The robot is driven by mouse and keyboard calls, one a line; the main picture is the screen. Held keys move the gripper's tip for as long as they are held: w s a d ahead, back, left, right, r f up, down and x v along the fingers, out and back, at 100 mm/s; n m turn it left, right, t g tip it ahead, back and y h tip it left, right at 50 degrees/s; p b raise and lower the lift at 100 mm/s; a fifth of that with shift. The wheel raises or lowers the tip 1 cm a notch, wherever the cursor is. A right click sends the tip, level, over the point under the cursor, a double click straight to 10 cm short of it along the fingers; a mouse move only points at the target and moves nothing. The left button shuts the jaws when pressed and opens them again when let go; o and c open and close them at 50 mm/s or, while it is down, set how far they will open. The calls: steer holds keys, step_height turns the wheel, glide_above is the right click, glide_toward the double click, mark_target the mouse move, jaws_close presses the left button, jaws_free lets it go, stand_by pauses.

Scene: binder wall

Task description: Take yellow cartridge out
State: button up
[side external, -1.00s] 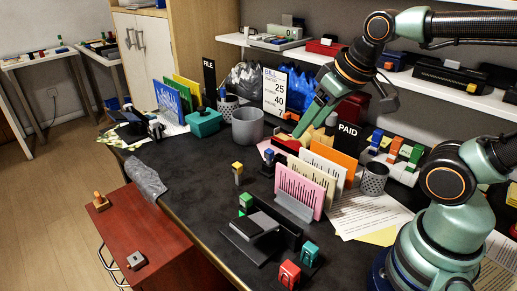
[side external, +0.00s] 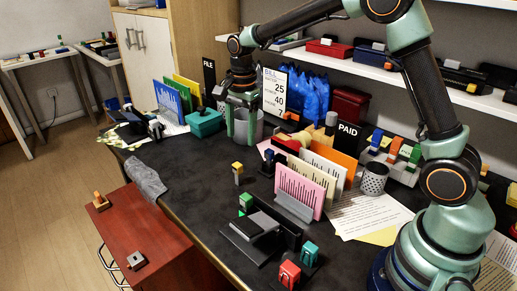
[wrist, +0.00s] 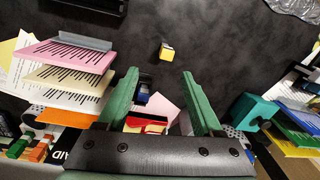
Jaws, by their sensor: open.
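A small block with a yellow top (side external: 238,166) stands on the dark desk, left of the pink card rack. It also shows in the wrist view as a yellow and pale block (wrist: 166,50), beyond my fingertips and between their lines, with bare desk around it. I cannot tell whether this is the cartridge itself or a stamp body holding it.
The grey bin (side external: 243,128) is partly hidden by my fingers. A blue-topped stamp (side external: 268,158) and a green-topped one (side external: 246,201) stand nearby. The card rack (side external: 294,207) is to the right, a teal box (side external: 204,122) to the left.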

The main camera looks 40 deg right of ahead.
steer(key=f, duration=0.1)
steer(key=w+f+m, duration=0.1)
steer(key=f+m, duration=0.1)
steer(key=shift+w+a+f+g, duration=0.15)
steer(key=shift+w+f+g, duration=0.1)
steer(key=shift+w+g, duration=0.05)
glide_above(238, 184)
steer(key=f, duration=0.6)
steer(key=shift+w+d+f, duration=0.1)
steer(key=shift+d+f, duration=0.1)
steer(key=shift+f, duration=0.1)
steer(key=shift+w+d+f, duration=0.1)
steer(key=shift+f, duration=1.3)
steer(key=shift+w+f, duration=0.1)
steer(key=shift+f, duration=1.25)
jaws_close()
